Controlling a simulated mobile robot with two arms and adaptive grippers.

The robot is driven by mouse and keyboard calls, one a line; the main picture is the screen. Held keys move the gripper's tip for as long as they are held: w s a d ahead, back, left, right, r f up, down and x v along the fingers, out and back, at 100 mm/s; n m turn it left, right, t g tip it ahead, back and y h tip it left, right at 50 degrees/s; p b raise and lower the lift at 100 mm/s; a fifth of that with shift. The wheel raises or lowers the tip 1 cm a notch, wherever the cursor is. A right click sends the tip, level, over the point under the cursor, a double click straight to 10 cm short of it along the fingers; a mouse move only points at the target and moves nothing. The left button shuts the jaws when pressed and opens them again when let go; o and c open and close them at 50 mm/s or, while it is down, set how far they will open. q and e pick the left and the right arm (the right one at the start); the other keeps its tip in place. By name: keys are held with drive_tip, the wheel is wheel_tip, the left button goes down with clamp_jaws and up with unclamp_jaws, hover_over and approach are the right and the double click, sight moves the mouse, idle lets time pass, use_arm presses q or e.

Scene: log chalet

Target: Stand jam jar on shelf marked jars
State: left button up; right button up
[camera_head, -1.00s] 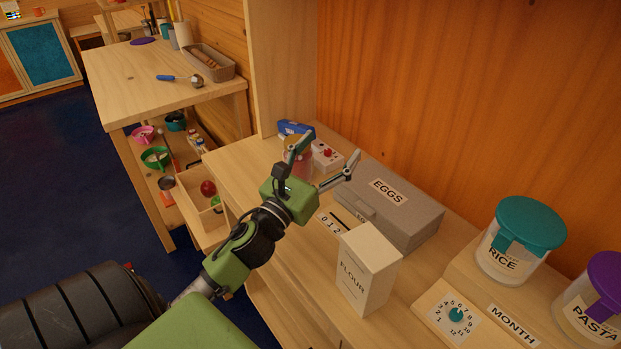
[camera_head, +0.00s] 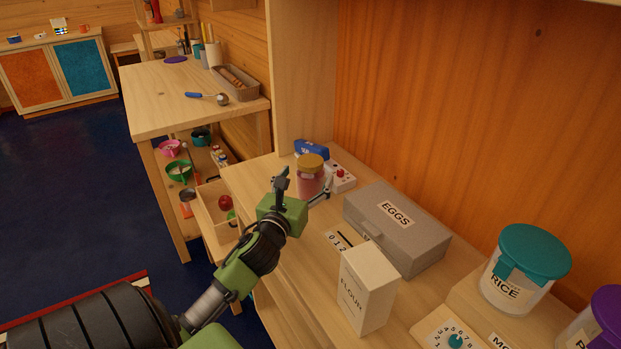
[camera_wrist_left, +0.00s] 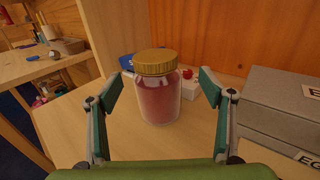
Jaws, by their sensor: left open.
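The jam jar (camera_head: 311,182) is clear with red contents and a gold lid. It stands upright on the wooden counter (camera_head: 262,180), in front of a blue item. In the left wrist view the jam jar (camera_wrist_left: 157,95) is centred ahead, between the two fingers. My left gripper (camera_head: 304,187) is open, with a finger to each side of the jar's near side. The left wrist view shows the open left gripper (camera_wrist_left: 158,98) with a gap between each finger and the glass. No shelf label reading jars shows. My right gripper is not in view.
A grey EGGS box (camera_head: 400,228), a FLOUR carton (camera_head: 367,290) and a RICE jar (camera_head: 523,270) stand right of my left gripper. A white box with a red knob (camera_wrist_left: 183,88) sits close behind the jam jar. An open drawer (camera_head: 215,215) holds a red fruit.

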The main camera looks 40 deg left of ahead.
sight(311, 160)
use_arm(q)
drive_tip(key=x, duration=0.2)
drive_tip(key=p+x, duration=0.1)
drive_tip(key=x, duration=0.1)
drive_tip(key=shift+s+a+r, duration=0.1)
drive_tip(key=shift+a, duration=0.25)
drive_tip(key=shift+w+a, duration=0.2)
drive_tip(key=shift+w, duration=0.35)
drive_tip(key=c, duration=2)
drive_tip(key=shift+o, duration=0.2)
drive_tip(key=shift+r, duration=0.1)
drive_tip(key=shift+r, duration=0.75)
drive_tip(key=s+d+r, duration=0.3)
drive_tip(key=s+r, duration=0.8)
drive_tip(key=s, duration=0.2)
drive_tip(key=shift+s+r, duration=0.15)
drive_tip(key=shift+s, duration=0.2)
